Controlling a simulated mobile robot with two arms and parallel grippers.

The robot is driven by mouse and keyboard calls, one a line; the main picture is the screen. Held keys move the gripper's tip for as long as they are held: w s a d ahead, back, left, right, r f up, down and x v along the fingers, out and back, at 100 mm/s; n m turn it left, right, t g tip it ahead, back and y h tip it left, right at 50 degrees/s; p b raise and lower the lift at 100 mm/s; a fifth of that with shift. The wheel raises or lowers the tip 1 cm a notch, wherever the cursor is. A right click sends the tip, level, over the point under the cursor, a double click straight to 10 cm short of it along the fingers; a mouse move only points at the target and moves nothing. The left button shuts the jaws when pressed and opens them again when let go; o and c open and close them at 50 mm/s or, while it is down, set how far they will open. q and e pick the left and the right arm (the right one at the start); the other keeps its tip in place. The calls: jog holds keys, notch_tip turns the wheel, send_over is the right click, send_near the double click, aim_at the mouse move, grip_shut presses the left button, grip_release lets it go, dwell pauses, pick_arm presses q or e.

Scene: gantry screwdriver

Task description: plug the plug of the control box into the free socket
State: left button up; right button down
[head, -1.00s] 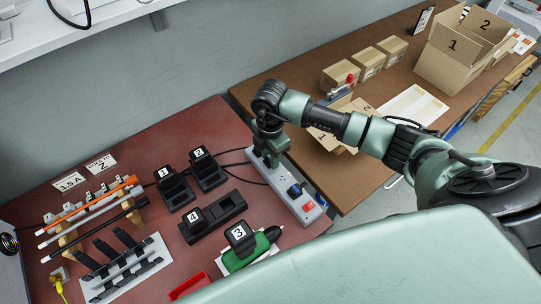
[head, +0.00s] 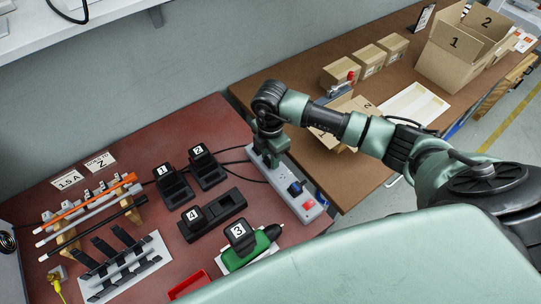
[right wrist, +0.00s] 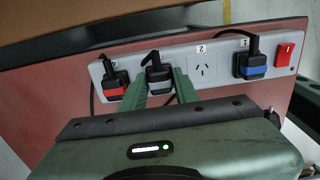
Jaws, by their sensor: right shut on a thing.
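My right gripper (head: 270,158) is over the far part of a white power strip (head: 310,213). In the right wrist view its green fingers (right wrist: 160,88) are shut on a black plug with a grey band (right wrist: 155,71). That plug is at the strip (right wrist: 183,57), between a red-banded plug (right wrist: 114,82) and the bare socket marked 2 (right wrist: 202,71). I cannot tell whether its pins are fully in. A blue-banded plug (right wrist: 252,63) sits in socket 1, beside the red switch (right wrist: 285,55). My left gripper is not in view. I cannot pick out the control box.
Numbered black battery units (head: 172,188) and a green tool (head: 246,246) stand on the red table (head: 110,150) left of the strip. Dark cables run behind the strip. The brown table (head: 345,185) with cardboard boxes (head: 450,60) is on the right.

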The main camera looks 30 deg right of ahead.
jog(key=c, duration=1)
grip_release()
jog(key=shift+f, duration=0.1)
jog(key=shift+r+p, duration=2.25)
jog(key=shift+r, duration=0.55)
